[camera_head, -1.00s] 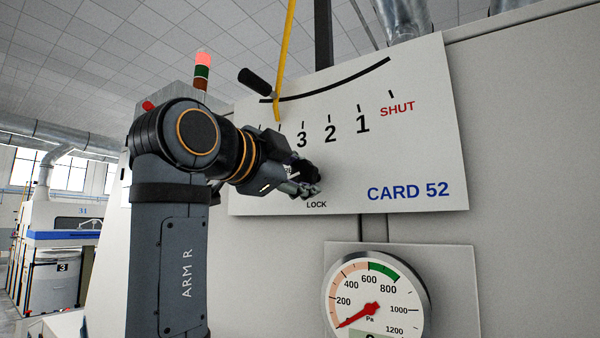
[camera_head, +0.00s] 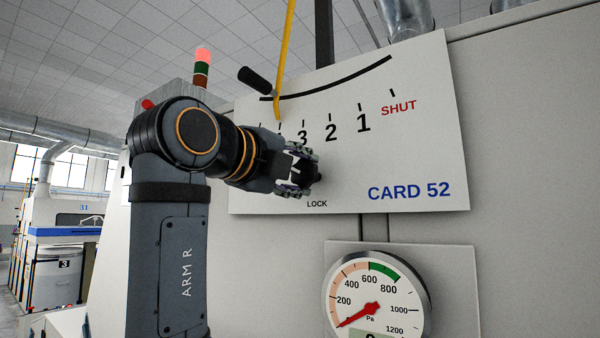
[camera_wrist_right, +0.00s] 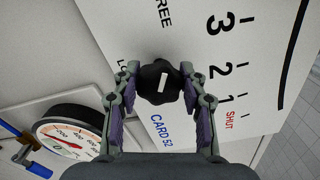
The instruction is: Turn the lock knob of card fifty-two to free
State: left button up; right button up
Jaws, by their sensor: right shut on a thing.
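The lock knob (camera_wrist_right: 152,84) of card fifty-two is black and lobed with a white mark. It sits on the white CARD 52 panel (camera_head: 415,155). My right gripper (camera_wrist_right: 160,80) is shut on it, one fingertip on each side. In the right wrist view the white mark runs roughly up and down, about in line with the partly visible word "REE" (camera_wrist_right: 163,14) above. The word LOCK (camera_head: 317,204) is below the knob in the head view. There my right gripper (camera_head: 308,172) largely hides the knob. My left gripper is not in view.
A yellow lever (camera_head: 286,55) and a black handle (camera_head: 255,81) are above my right gripper, by the scale of numbers and SHUT. A pressure gauge (camera_head: 376,297) is mounted below the panel. Another machine (camera_head: 60,250) stands far left.

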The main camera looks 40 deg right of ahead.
jog(key=shift+r+m, duration=0.1)
jog(key=shift+m, duration=0.2)
dwell(0.4)
jog(key=o, duration=1.1)
jog(key=shift+d, duration=0.1)
jog(key=shift+o, duration=0.2)
